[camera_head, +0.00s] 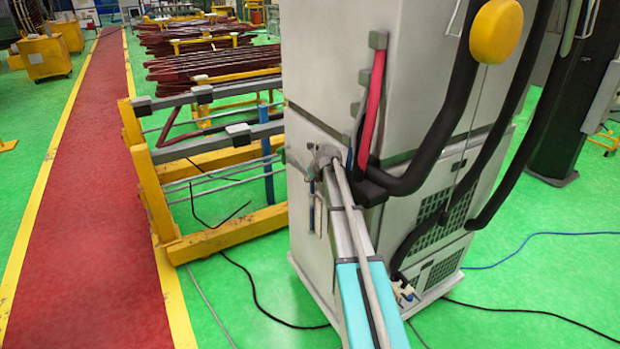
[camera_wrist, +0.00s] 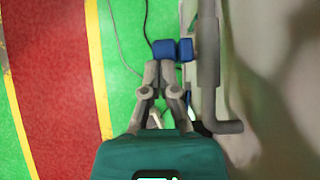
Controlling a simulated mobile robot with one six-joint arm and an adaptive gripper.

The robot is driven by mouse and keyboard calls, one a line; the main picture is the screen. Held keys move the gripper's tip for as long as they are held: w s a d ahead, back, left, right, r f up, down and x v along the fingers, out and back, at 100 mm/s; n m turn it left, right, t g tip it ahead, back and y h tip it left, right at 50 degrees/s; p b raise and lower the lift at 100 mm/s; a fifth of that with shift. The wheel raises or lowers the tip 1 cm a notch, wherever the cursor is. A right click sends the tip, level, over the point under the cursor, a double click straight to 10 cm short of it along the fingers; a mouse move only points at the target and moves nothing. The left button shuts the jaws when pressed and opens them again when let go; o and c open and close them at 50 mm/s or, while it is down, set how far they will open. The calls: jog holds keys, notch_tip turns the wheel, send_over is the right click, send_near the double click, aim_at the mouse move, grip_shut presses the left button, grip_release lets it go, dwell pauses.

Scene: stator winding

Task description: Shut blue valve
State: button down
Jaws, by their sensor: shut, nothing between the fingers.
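A blue valve handle (camera_wrist: 164,50), seen as two blue blocks side by side, shows at the top centre of the wrist view beside a grey vertical pipe. My gripper (camera_wrist: 160,68) points up at it in that view, fingers together and empty. The fingertips are right by the left block; I cannot tell whether they touch it. In the head view my gripper (camera_head: 326,153) is at the left side of the grey cabinet (camera_head: 340,60). Small blue parts show close to it there, partly hidden; I cannot tell which is the valve.
Black hoses (camera_head: 455,110) and a red hose (camera_head: 373,100) run down the cabinet. A yellow rack (camera_head: 160,190) with grey bars stands close on the left. Cables lie on the green floor (camera_head: 70,150). The red walkway (camera_head: 95,200) further left is clear.

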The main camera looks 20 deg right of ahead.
notch_tip(320, 180, up, 10)
jog(key=w+p, duration=0.1)
jog(key=p, duration=0.8)
jog(key=shift+w+f, duration=0.25)
dwell(0.4)
jog(key=s+a+f+n+g+b, duration=0.2)
jog(key=s+a+f+n+b, duration=0.15)
jog(key=s+a+n, duration=0.5)
jog(key=s+a+f+n+g+b, duration=0.2)
jog(key=s+a+f+n, duration=0.3)
jog(key=s+a+n, duration=0.3)
jog(key=s+a+f+n+g+b, duration=0.2)
jog(key=s+a+f+n+b, duration=0.1)
jog(key=s+n, duration=0.6)
jog(key=s+a+f+n+g+h+b, duration=0.1)
jog(key=s+a+f+n+b, duration=0.2)
jog(key=s+n, duration=0.6)
jog(key=shift+s+a+f+n+g+b, duration=0.4)
jog(key=shift+s+a+f, duration=0.65)
jog(key=shift+s, duration=2.25)
